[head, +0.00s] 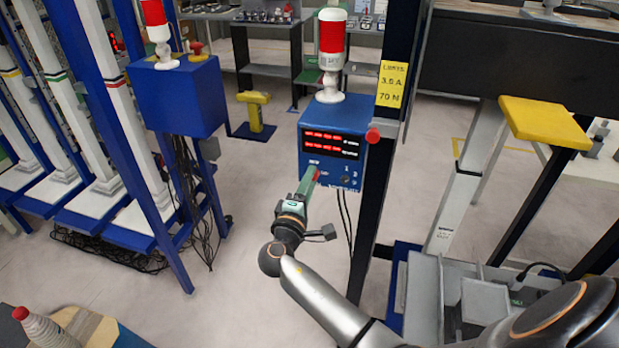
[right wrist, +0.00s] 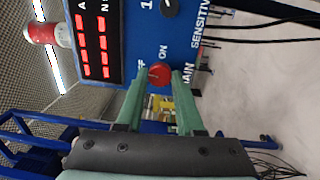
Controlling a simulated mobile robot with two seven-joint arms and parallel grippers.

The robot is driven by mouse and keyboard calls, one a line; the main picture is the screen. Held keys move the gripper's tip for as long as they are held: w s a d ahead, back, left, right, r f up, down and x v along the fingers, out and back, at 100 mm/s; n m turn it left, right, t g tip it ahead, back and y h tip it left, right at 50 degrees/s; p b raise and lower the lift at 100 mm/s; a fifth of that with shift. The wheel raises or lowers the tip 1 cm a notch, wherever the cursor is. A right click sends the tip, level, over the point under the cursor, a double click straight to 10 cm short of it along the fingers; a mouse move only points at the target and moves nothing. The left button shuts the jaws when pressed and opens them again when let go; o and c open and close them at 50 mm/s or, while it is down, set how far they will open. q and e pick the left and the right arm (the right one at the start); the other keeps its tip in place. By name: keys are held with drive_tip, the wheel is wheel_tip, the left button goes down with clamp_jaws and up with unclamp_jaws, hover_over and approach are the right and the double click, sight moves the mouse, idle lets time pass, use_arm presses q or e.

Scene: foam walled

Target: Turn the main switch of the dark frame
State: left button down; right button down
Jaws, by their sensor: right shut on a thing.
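The blue control box (head: 332,158) is mounted on the dark frame's black post (head: 386,150). Its main switch is a red round knob (right wrist: 159,73) with the words ON and MAIN printed near it, and part of OFF. My right gripper (head: 309,182) reaches the lower left of the box front. In the right wrist view its green fingers (right wrist: 159,82) stand on either side of the red knob and are shut on it. The fingers hide part of the lettering. My left gripper is not in view.
A red and white lamp (head: 331,50) stands on the box. A red button (head: 373,135) is beside it, and black cables hang below. A second blue box (head: 176,97) is on a blue frame at left. A yellow pad (head: 545,121) juts out at right. Floor between frames is open.

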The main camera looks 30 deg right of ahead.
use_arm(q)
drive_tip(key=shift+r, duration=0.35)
use_arm(e)
drive_tip(key=shift+r+n, duration=0.15)
drive_tip(key=shift+n, duration=0.75)
drive_tip(key=c, duration=0.5)
unclamp_jaws()
drive_tip(key=shift+c, duration=0.2)
drive_tip(key=shift+f, duration=0.2)
